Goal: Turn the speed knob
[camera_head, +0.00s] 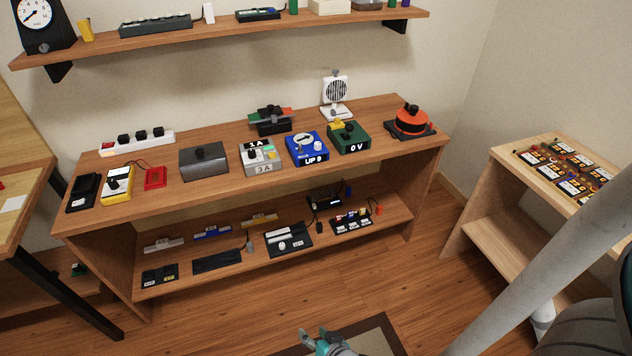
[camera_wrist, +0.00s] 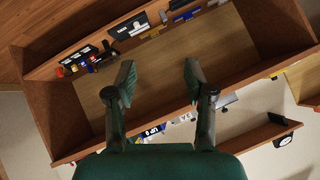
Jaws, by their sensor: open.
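No knob readable as "speed" can be picked out; several knobbed devices stand on the wooden table. They include a dark grey box (camera_head: 204,161), a grey box marked 3A (camera_head: 262,158), a blue box with a white dial marked UP 9 (camera_head: 307,149), a green box marked 0 V (camera_head: 349,139) and a round orange device with a black top knob (camera_head: 411,121). A small white fan (camera_head: 336,95) stands behind them. My gripper (camera_head: 322,343) is low in front of the table, away from all of these. In the wrist view its fingers (camera_wrist: 159,67) are spread with nothing between.
The table's lower shelf (camera_head: 205,285) holds several small devices. A wall shelf (camera_head: 220,33) hangs above. A side table (camera_head: 497,151) with several labelled modules stands right. Open floor (camera_head: 250,315) lies before the table. My arm crosses the right foreground.

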